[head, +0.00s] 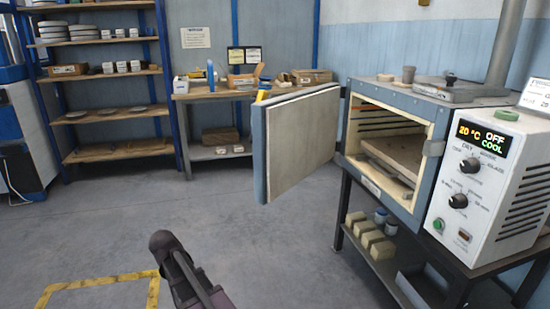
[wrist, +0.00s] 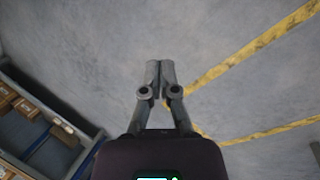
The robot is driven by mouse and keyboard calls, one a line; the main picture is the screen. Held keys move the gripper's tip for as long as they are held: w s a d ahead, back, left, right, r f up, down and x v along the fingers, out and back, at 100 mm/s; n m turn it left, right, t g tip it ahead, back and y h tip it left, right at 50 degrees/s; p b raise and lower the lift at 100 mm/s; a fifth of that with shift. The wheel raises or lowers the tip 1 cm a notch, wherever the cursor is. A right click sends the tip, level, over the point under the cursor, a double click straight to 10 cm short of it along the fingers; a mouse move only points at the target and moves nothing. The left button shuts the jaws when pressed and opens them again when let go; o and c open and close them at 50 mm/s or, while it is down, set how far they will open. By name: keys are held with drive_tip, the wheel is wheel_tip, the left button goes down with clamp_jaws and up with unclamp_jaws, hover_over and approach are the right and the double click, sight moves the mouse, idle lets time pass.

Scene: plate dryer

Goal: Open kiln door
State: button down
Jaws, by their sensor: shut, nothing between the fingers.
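The kiln (head: 388,150) stands on a dark stand at the right in the head view. Its door (head: 300,142) is swung wide open to the left, with its pale inner face showing. The chamber is visible, with a flat shelf slab (head: 395,155) inside. The control box (head: 490,185) reads 20 °C, OFF and COOL. My arm shows at the bottom of the head view, below and left of the door and apart from it; the fingers cannot be made out there. In the wrist view my gripper (wrist: 160,68) is shut and empty, above bare floor.
A shelf rack (head: 105,70) with plates stands at the back left. A workbench (head: 225,93) with boxes stands behind the door. Blocks and jars sit under the kiln. The grey floor (head: 120,225) is clear, with yellow lines (wrist: 255,45).

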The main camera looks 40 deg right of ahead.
drive_tip(key=s+a+m+y, duration=0.2)
drive_tip(key=s+a+y, duration=0.2)
drive_tip(key=s+a, duration=0.55)
drive_tip(key=w+d+r+n+t+y+p, duration=0.1)
drive_tip(key=w+d+r+t+y+p, duration=0.3)
drive_tip(key=w+d, duration=0.65)
drive_tip(key=t+h+p, duration=0.2)
drive_tip(key=t+p, duration=0.1)
drive_tip(key=t, duration=1.2)
approach(277, 158)
drive_tip(key=s, duration=0.3)
drive_tip(key=shift+s+d+r, duration=0.15)
drive_tip(key=shift+d+r, duration=0.05)
drive_tip(key=shift+r, duration=0.05)
drive_tip(key=w, duration=0.4)
drive_tip(key=w+a, duration=0.1)
drive_tip(key=w, duration=0.9)
drive_tip(key=shift+a, duration=0.3)
